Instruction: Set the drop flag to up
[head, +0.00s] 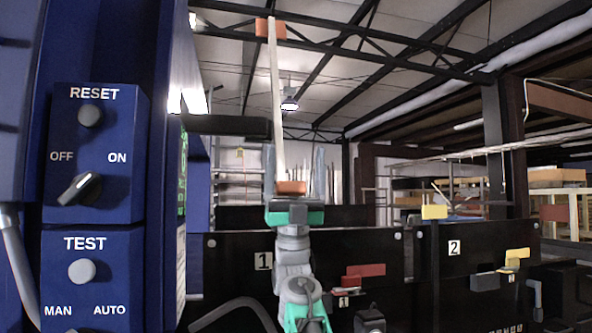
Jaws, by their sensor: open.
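My gripper (294,149) points upward in the middle of the head view. Its two grey fingers are spread wide, with a green and dark palm below. A long pale pole shows between the fingers, with an orange block (270,28) at its top and an orange-brown piece (290,188) at its lower end. I see no finger closed on it; depth and contact cannot be told. No label names the drop flag.
A blue control cabinet (120,215) with RESET and TEST buttons and an OFF/ON knob (80,189) fills the left. Black panels (345,245) cross the lower middle. Racks and roof beams are behind.

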